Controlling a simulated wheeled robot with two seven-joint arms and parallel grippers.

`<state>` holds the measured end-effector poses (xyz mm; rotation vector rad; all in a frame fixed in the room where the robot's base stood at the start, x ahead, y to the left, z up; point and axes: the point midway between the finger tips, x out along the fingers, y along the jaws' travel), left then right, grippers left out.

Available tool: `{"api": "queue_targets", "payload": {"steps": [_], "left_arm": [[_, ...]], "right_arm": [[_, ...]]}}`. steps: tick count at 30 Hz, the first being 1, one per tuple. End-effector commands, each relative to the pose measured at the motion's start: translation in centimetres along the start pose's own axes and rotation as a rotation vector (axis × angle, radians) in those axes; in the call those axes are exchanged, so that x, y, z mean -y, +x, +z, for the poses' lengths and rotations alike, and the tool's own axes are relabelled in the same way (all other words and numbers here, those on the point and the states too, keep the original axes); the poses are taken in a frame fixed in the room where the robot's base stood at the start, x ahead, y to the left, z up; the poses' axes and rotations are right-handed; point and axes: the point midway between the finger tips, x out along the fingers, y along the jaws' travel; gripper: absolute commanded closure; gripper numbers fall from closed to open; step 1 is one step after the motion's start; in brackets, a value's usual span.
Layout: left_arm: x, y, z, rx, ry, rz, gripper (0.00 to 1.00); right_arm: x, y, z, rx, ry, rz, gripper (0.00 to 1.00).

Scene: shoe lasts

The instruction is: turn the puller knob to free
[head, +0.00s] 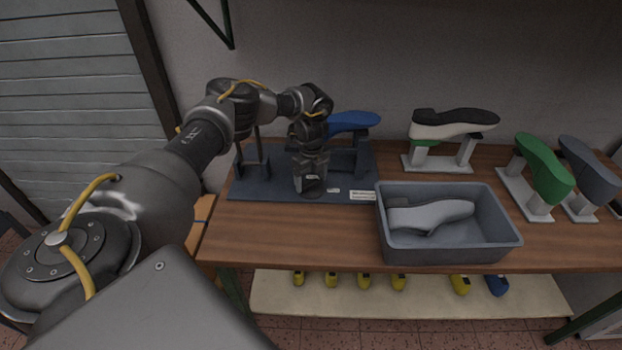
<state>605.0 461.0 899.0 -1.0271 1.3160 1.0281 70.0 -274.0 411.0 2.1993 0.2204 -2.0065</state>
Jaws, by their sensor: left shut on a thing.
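The puller (262,187) is a dark grey base plate with uprights at the left of the table, and a blue shoe last (355,121) sits on it. My left gripper (312,186) points down at the front middle of the plate. It is shut on the puller knob, which the fingers and wrist mostly hide. Small pale labels (362,195) lie on the plate's front edge, too small to read. How far the knob is turned cannot be told. My right gripper is not in view.
A grey bin (448,252) holding a light grey last (430,213) stands right of the plate. A black and white last (453,125), a green last (545,168) and a dark grey last (590,170) stand behind and right. Yellow and blue items lie on the lower shelf (420,305).

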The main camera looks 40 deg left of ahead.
Motion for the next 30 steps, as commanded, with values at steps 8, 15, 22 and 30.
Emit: {"api": "queue_targets", "payload": {"steps": [8,15,22,30], "left_arm": [[0.07,0.04,-0.05,-0.001,0.261,-0.002,0.46],[0.09,0.05,-0.07,-0.001,0.459,-0.003,0.46],[0.07,0.04,-0.06,-0.001,0.596,-0.002,0.46],[0.08,0.01,-0.07,0.000,0.677,-0.002,0.46]], "right_arm": [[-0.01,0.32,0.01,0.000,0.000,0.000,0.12],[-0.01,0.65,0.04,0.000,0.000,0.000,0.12],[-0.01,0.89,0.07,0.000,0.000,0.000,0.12],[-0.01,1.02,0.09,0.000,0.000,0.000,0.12]]}}
